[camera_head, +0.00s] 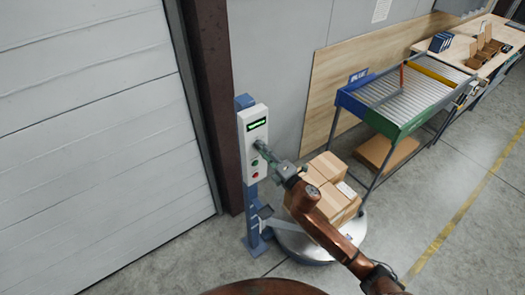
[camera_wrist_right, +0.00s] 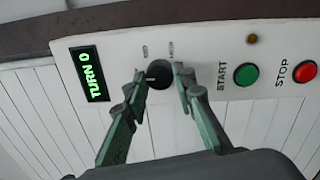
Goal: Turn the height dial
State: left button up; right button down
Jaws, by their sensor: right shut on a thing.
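The height dial (camera_wrist_right: 159,75) is a round black knob with a light mark on the white control panel (camera_wrist_right: 216,50). The panel also shows in the head view (camera_head: 247,138), on a blue post. My right gripper (camera_wrist_right: 161,80) has its green fingers on either side of the dial and is shut on it. In the head view my right gripper (camera_head: 262,149) reaches the panel from the lower right and hides the dial. A lit display (camera_wrist_right: 89,73) beside the dial reads "TURN 0" in green. My left gripper is in neither view.
A green START button (camera_wrist_right: 246,74) and a red STOP button (camera_wrist_right: 304,71) sit to the right of the dial. Stacked cartons (camera_head: 328,186) stand on a round platform (camera_head: 302,245) under my right arm. A roller conveyor (camera_head: 412,90) stands behind. A white shutter door (camera_head: 90,120) fills the left.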

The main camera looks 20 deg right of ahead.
dwell(0.4)
jog(key=c, duration=1.6)
grip_release()
jog(key=v, duration=1.2)
